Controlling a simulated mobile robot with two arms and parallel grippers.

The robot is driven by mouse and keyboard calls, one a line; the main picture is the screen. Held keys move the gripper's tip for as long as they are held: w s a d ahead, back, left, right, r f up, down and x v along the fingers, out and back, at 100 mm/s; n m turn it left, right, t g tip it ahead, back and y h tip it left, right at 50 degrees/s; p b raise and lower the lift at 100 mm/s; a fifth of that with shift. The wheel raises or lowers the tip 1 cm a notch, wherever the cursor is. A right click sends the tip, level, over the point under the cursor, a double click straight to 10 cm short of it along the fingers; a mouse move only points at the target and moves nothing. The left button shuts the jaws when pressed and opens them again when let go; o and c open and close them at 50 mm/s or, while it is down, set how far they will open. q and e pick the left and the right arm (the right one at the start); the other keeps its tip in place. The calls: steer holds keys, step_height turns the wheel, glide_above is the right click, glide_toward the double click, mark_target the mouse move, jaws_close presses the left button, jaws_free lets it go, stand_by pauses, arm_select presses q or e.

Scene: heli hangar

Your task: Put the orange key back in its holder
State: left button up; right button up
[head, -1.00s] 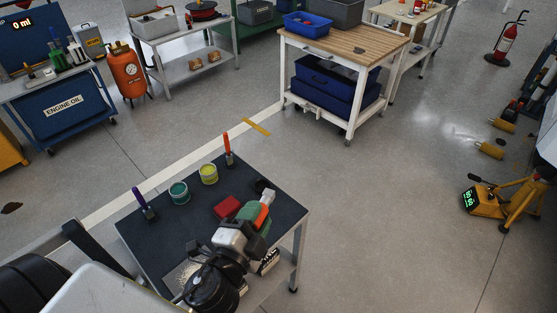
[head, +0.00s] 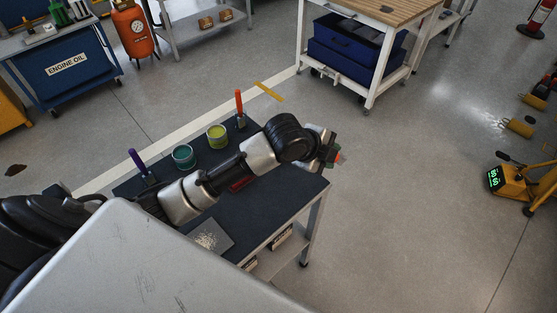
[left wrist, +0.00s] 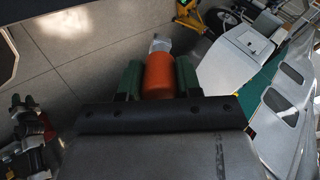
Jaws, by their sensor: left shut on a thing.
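My left gripper (head: 330,153) reaches across the dark-topped cart (head: 275,205) to its right edge and appears raised there. In the left wrist view its green fingers (left wrist: 157,80) are shut on the orange key (left wrist: 159,75), an orange cylinder with a grey end pointing away. Only a small orange bit of the key (head: 337,158) shows in the head view. I cannot make out which thing is the key's holder. My right gripper is not in view.
On the cart stand an orange-handled tool (head: 239,103), a purple-handled tool (head: 137,161), a teal can (head: 183,156) and a yellow can (head: 217,137). A red item (head: 241,183) is partly hidden by my arm. A wooden-topped workbench (head: 385,10) stands behind.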

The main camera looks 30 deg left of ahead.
arm_select(q)
steer(key=w+a+r+m+g+y+b, duration=0.15)
steer(key=a+m+g+y+b, duration=0.5)
steer(key=m, duration=0.85)
steer(key=shift+g+h, duration=0.45)
steer(key=shift+h, duration=0.4)
steer(key=shift+w+a+f+b, duration=0.35)
steer(key=shift+w+a+f, duration=0.3)
steer(key=shift+a+f, duration=1)
steer(key=shift+w+a+f+b, duration=0.3)
steer(key=shift+w+a+f, duration=0.35)
steer(key=shift+a+f, duration=0.95)
steer(key=shift+w+a+f+b, duration=0.35)
steer(key=shift+w+a+f, duration=0.3)
steer(key=shift+a+f, duration=1)
steer(key=o, duration=1)
steer(key=shift+d+f, duration=0.15)
steer(key=shift+d, duration=0.05)
step_height(320, 180, up, 12)
